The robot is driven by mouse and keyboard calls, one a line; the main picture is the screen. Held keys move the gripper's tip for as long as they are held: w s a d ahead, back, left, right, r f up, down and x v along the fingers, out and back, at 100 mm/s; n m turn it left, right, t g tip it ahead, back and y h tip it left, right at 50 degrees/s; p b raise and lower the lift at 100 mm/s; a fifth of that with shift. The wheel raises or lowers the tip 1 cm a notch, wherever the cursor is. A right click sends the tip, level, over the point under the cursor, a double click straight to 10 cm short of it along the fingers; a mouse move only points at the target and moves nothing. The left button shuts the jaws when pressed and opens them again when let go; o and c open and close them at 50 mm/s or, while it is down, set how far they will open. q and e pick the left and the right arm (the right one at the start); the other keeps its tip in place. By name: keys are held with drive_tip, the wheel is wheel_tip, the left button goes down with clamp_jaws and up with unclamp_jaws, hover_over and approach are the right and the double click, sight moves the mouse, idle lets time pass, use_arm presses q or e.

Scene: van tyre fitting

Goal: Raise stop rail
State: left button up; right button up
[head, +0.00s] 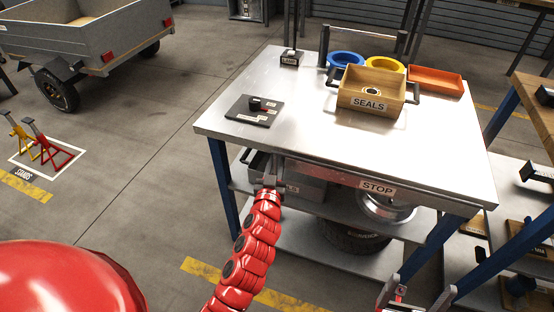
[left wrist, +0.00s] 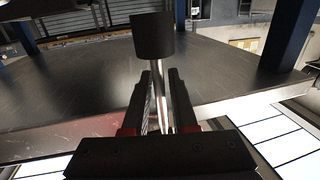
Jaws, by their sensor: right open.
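The stop rail, labelled STOP (head: 378,188), runs along under the front edge of the metal workbench. My left gripper (head: 270,178) is at the bench's front edge, by the rail's left end. In the left wrist view, my left gripper (left wrist: 161,72) has its fingers on either side of a shiny metal rod (left wrist: 161,110) topped by a black cylinder (left wrist: 152,37). Whether the fingers press on the rod cannot be told. My right gripper (head: 396,293) is open and empty, low at the bottom right, near the bench's front right leg.
The workbench (head: 225,120) carries a wooden SEALS box (head: 368,104), blue ring (head: 346,60), yellow ring (head: 385,66), orange tray (head: 435,80) and dark plate (head: 255,110). A wheel (head: 385,208) sits on the lower shelf. A wooden bench stands at right.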

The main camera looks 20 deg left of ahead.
use_arm(q)
drive_tip(key=shift+w+a, duration=0.1)
drive_tip(key=shift+w, duration=0.55)
clamp_jaws()
idle(1.0)
